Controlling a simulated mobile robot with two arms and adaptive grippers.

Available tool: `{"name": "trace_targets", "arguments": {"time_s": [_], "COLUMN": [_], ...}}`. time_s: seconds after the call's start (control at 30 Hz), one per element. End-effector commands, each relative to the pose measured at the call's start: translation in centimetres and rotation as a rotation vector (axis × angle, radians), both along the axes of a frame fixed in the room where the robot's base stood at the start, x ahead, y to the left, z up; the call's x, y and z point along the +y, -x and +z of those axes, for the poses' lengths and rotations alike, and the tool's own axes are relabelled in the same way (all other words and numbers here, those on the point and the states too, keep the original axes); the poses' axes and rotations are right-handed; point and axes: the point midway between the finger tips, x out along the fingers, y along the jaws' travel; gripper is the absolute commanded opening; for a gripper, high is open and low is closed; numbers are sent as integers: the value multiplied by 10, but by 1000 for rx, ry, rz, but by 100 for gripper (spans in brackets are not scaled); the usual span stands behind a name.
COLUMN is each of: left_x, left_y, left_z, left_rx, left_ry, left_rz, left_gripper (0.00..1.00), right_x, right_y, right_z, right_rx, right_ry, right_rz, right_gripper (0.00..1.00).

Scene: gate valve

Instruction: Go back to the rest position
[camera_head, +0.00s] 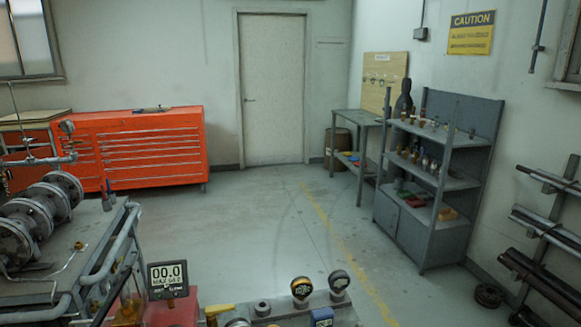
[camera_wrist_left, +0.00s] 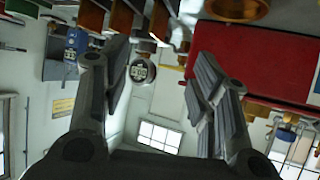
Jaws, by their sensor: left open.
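My left gripper (camera_wrist_left: 160,62) shows in the left wrist view, its two grey fingers spread wide apart with nothing held between them. A round dark gauge (camera_wrist_left: 142,70) shows between the fingers, beyond them. A red body (camera_wrist_left: 262,58) with brass-coloured fittings fills the upper right, close behind the right-hand finger; I cannot tell whether they touch. The wrist picture appears upside down. Neither gripper shows in the head view. A steel flanged pipe assembly (camera_head: 38,212) lies on a metal-framed bench (camera_head: 128,240) at the left there.
A display reading 00.0 (camera_head: 167,279), round gauges (camera_head: 301,288) and a blue part (camera_head: 322,317) stand at the near bottom edge. An orange tool cabinet (camera_head: 150,150) and grey shelf unit (camera_head: 440,165) stand farther back. The middle floor (camera_head: 270,225) is clear.

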Motion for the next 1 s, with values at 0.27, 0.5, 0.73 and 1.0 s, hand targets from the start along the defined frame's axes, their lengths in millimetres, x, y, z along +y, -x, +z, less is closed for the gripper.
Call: {"name": "trace_targets", "arguments": {"time_s": [0.27, 0.5, 0.73, 1.0], "left_x": [-13, 1, 7, 4], "left_y": [63, 112, 124, 116], "left_z": [-34, -43, -78, -164], "left_rx": [407, 647, 755, 789], "left_ry": [-86, -159, -190, -193], "left_rz": [-67, -19, 14, 3], "left_gripper": [54, 54, 54, 54], "right_x": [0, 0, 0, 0], "right_y": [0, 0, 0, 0], "right_z": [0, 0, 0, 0], "right_rx": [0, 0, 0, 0], "right_ry": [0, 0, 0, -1], "right_rz": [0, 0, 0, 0], "right_gripper": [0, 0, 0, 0]}}
